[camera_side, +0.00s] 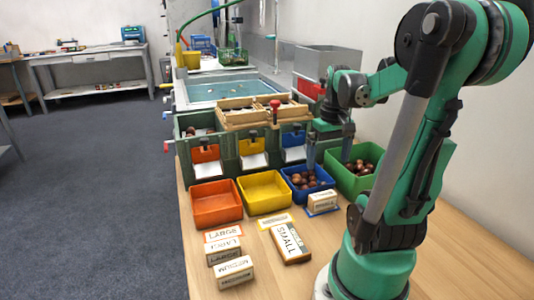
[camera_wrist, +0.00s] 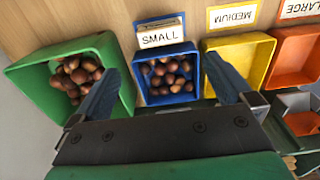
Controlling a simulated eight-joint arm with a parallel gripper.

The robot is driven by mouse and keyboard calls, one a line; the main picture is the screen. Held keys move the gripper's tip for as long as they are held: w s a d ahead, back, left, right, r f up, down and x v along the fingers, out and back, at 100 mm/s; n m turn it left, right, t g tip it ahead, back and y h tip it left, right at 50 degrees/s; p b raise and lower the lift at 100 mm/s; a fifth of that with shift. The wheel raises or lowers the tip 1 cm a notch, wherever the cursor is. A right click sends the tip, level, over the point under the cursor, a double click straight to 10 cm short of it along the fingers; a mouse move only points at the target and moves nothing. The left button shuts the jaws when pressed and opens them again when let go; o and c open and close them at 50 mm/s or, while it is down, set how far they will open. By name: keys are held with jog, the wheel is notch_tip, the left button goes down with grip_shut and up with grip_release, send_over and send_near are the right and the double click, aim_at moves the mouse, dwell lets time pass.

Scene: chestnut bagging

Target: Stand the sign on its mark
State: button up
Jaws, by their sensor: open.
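A small pale block sign (camera_side: 322,199) rests on the blue-edged mark (camera_side: 322,211) in front of the blue bin. In the wrist view the word SMALL shows there, with the pale sign (camera_wrist: 161,22) over the mark's far part. Two more lettered blocks (camera_side: 233,271) lie at the left, close to the orange-edged LARGE mark (camera_side: 222,235). The yellow-edged MEDIUM mark (camera_side: 275,221) is bare. My gripper (camera_wrist: 168,88) is open and empty, its fingers above and beside the blue bin.
Orange (camera_side: 217,205), yellow (camera_side: 264,193), blue (camera_side: 305,184) and green (camera_side: 355,172) bins stand in a row. The blue and green ones hold chestnuts; the other two look empty. A sorter with chutes (camera_side: 253,155) stands behind. Bare tabletop (camera_side: 455,250) lies at the right.

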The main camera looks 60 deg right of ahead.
jog(key=w+a+n+t, duration=0.3)
jog(key=w+a, duration=0.4)
jog(key=a, duration=0.4)
jog(key=w+a+r+n+t, duration=0.1)
jog(key=w+a+n+t, duration=0.3)
jog(key=a, duration=0.7)
jog(key=w+n, duration=0.2)
jog(key=w, duration=0.1)
jog(key=shift+a+r, duration=0.15)
jog(key=shift+r, duration=0.1)
